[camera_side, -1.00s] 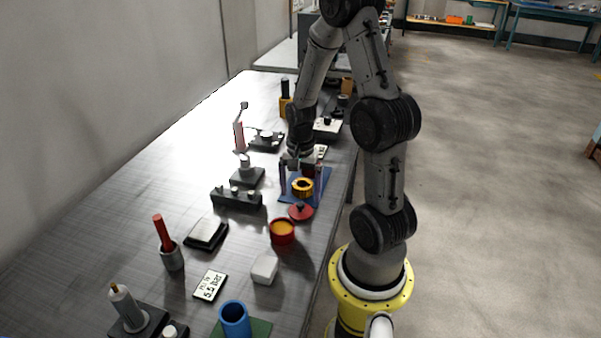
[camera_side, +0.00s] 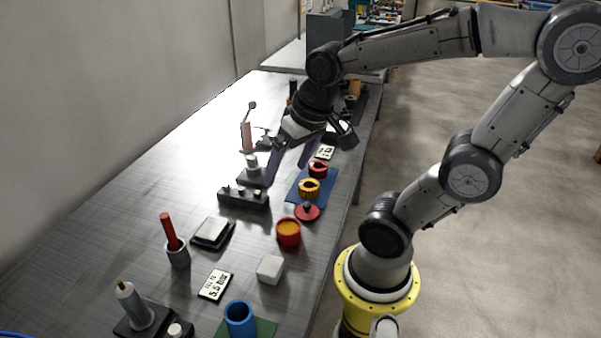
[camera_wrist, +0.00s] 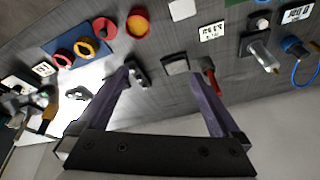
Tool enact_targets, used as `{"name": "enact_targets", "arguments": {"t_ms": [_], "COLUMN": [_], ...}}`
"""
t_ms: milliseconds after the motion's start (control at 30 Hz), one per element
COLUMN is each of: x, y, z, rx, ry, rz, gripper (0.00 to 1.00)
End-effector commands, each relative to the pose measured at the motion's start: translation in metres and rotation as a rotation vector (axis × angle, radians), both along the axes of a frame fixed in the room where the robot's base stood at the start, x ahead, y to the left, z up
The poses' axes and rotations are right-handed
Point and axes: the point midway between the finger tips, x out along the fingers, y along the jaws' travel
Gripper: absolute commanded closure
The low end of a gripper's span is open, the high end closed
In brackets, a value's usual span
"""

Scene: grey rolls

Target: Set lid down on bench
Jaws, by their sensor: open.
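The red lid (camera_side: 307,211) with a dark knob lies on the bench (camera_side: 140,185), just off the near edge of the blue mat (camera_side: 318,187). It also shows at the top of the wrist view (camera_wrist: 104,28). A red pot (camera_side: 289,232) with orange contents stands beside it, uncovered; the wrist view shows the pot too (camera_wrist: 138,22). My gripper (camera_side: 289,172) is open and empty, tilted, above the bench and apart from the lid. In the wrist view its two fingers (camera_wrist: 164,75) are spread wide with nothing between them.
A yellow ring-shaped part (camera_side: 309,188) and a red one (camera_side: 318,170) sit on the blue mat. A black block with knobs (camera_side: 243,197), a white block (camera_side: 270,269), a blue cup (camera_side: 240,318) and a display card (camera_side: 215,284) stand around. Bare bench lies at left.

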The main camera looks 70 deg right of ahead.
Motion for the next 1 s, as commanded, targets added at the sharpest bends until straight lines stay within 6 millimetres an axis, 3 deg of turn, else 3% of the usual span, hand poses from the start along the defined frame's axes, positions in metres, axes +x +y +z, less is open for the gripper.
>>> {"name": "enact_targets", "arguments": {"t_ms": [100,300,1000], "x": [-0.020,-0.037,-0.038], "y": [0.028,0.045,0.046], "z": [0.014,0.021,0.021], "rx": [-0.060,-0.110,-0.114], "ry": [-0.075,-0.129,-0.132], "rz": [0.241,0.429,0.440], "gripper": [0.00,0.00,0.00]}}
